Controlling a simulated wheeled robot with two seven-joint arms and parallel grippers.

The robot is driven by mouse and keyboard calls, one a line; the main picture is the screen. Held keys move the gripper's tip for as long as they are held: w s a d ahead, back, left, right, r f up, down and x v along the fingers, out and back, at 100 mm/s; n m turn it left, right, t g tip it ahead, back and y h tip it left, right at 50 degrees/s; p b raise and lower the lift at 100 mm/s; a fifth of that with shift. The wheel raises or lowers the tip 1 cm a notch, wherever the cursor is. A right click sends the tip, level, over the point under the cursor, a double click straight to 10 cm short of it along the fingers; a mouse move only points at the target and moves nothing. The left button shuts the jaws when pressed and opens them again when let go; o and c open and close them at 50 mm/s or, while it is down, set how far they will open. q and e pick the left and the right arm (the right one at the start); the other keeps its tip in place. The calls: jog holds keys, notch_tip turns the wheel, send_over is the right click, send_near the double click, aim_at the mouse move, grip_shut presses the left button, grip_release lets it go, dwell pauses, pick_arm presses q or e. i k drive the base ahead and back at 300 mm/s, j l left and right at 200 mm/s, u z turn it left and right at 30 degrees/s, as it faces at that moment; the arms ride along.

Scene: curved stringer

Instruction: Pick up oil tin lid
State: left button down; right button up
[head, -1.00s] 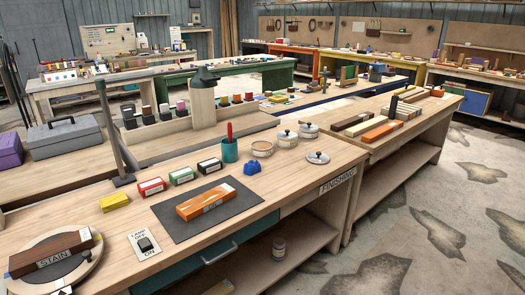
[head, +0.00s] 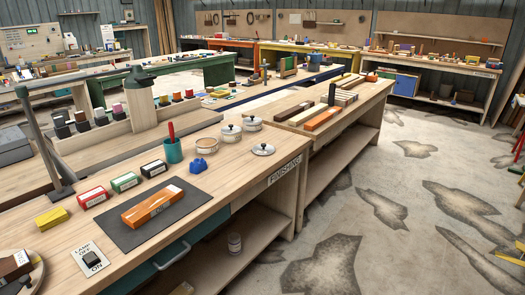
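A round, pale metal lid with a dark knob (head: 264,150) lies on the wooden bench top near its right end, by the FINISHING label. An open round tin with a tan top (head: 207,145) stands left of it. Two more round tins, a nearer one (head: 231,134) and a farther one (head: 252,124), stand behind, both topped by knobbed lids. I cannot read which tin is the oil tin. Neither of my grippers is in view.
A blue lump (head: 199,164), a teal cup with a red-handled tool (head: 173,151) and a dark mat with an orange block (head: 153,205) sit left of the lid. A second bench (head: 345,105) with coloured bars stands behind. Patchy floor (head: 430,190) is open at right.

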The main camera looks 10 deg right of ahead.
aim_at(264, 149)
jog(key=i+l+u, duration=0.3)
jog(key=i+l, duration=0.2)
jog(key=i, duration=0.3)
jog(key=i+l+u, duration=0.25)
jog(key=i+l, duration=0.45)
